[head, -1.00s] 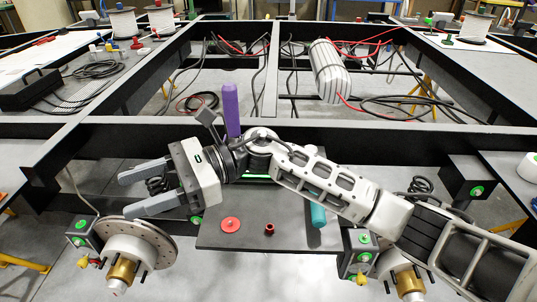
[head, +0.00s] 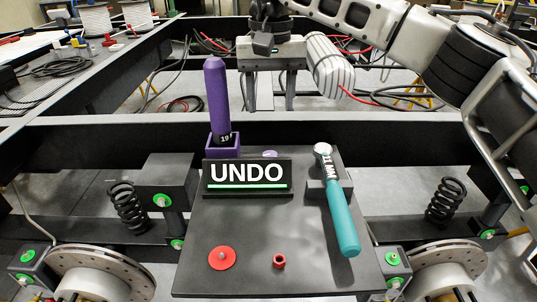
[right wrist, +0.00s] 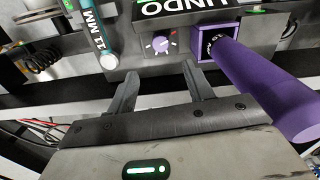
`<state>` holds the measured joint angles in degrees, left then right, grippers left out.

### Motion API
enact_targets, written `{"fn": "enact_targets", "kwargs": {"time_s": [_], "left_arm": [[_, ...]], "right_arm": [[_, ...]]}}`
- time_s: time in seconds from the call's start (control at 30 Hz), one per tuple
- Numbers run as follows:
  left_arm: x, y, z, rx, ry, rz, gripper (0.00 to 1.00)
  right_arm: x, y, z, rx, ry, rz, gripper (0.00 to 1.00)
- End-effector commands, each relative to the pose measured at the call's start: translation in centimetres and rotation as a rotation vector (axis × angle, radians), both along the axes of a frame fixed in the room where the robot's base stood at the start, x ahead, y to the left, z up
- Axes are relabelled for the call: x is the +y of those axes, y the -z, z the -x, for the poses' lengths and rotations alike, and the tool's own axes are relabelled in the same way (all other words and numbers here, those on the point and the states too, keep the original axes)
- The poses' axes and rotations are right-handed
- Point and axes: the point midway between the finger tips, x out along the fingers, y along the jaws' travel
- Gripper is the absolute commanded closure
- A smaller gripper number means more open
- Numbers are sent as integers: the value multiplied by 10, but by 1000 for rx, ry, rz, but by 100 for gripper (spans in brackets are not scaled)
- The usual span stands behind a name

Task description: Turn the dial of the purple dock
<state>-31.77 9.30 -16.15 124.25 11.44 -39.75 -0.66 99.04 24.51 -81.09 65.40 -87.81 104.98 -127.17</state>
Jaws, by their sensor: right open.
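The purple dial (right wrist: 160,45) with a red and white marking shows in the right wrist view, on the dark panel below the UNDO sign. In the head view only a purple sliver of the dial (head: 270,154) shows behind the sign. The purple dock (head: 223,149) holds a purple-handled tool (head: 217,95) marked 19, standing upright; the dock also shows in the right wrist view (right wrist: 202,40). My right gripper (head: 270,103) is open and empty beyond the sign, its fingers (right wrist: 160,72) pointing at the dial from either side, apart from it. My left gripper is not in view.
The UNDO sign (head: 248,177) stands on a dark plate (head: 240,240). A teal-handled tool (head: 342,215) marked 11 MM leans right of it. A red disc (head: 221,258) and a small red socket (head: 279,261) lie in front. A black chassis beam (head: 400,140) crosses behind.

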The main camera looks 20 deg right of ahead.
Motion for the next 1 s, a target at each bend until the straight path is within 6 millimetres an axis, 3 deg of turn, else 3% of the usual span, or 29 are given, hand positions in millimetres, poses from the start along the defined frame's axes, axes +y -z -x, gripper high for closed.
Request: {"fn": "enact_targets", "kwargs": {"time_s": [0.03, 0.2, 0.5, 0.7, 1.0], "left_arm": [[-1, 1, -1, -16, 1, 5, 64], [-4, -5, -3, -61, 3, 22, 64], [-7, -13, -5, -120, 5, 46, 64], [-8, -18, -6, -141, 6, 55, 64], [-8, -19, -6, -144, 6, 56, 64]], "right_arm": [[-1, 16, 0, 3, 0, 0, 48], [0, 54, 1, 4, 0, -1, 48], [0, 108, 0, 2, 1, -2, 48], [0, 124, 0, 1, 1, -2, 48], [0, 125, 0, 1, 1, -2, 48]]}}
